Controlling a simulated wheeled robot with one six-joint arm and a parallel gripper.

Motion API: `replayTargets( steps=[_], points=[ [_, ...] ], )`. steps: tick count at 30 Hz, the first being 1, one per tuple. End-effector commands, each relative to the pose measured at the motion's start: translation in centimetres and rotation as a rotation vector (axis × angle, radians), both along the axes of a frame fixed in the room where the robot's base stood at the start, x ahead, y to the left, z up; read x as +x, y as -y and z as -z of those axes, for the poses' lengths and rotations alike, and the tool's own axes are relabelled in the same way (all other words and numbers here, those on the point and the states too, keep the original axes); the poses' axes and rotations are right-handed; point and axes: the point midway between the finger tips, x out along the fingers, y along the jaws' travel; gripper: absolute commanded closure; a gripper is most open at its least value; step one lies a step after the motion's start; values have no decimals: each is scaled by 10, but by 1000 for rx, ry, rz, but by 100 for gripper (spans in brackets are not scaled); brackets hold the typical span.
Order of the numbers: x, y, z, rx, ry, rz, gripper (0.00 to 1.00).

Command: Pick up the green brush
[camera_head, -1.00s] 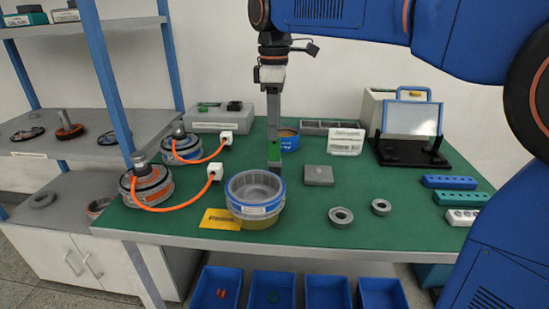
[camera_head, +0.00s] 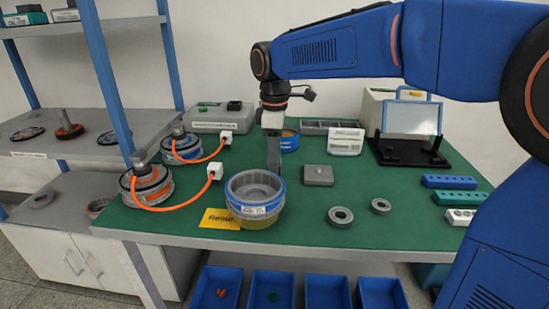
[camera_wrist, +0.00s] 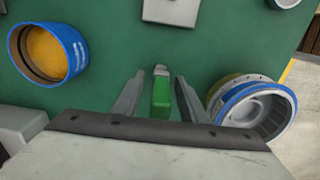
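The green brush (camera_wrist: 161,97) shows in the wrist view, with a green body and a pale grey end. It lies between the two fingers of my gripper (camera_wrist: 160,78), with a visible gap on each side. The fingers are apart, so my gripper is open around it. In the head view my gripper (camera_head: 273,165) points straight down just behind the blue-banded hub motor housing (camera_head: 255,190). The brush cannot be made out there; the gripper and housing hide that spot.
The housing stands close to my gripper's right finger in the wrist view (camera_wrist: 252,108). A blue round container with orange inside (camera_wrist: 48,53) stands at left. A grey block (camera_head: 318,175) lies to the right on the green table (camera_head: 310,235). Rings lie further right.

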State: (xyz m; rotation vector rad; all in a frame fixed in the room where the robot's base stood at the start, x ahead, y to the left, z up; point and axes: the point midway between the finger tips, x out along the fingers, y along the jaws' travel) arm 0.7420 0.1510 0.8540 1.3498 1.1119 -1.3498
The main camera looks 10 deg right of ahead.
Motion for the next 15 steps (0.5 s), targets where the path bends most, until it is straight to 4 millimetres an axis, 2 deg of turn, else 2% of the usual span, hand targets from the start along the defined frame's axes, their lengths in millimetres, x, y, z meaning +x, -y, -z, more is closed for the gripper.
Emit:
replayTargets(
  steps=[5, 10, 15],
  points=[
    [0, 0, 0, 0, 0, 0, 62],
    [0, 0, 0, 0, 0, 0, 100],
    [0, 0, 0, 0, 0, 0, 100]
  ],
)
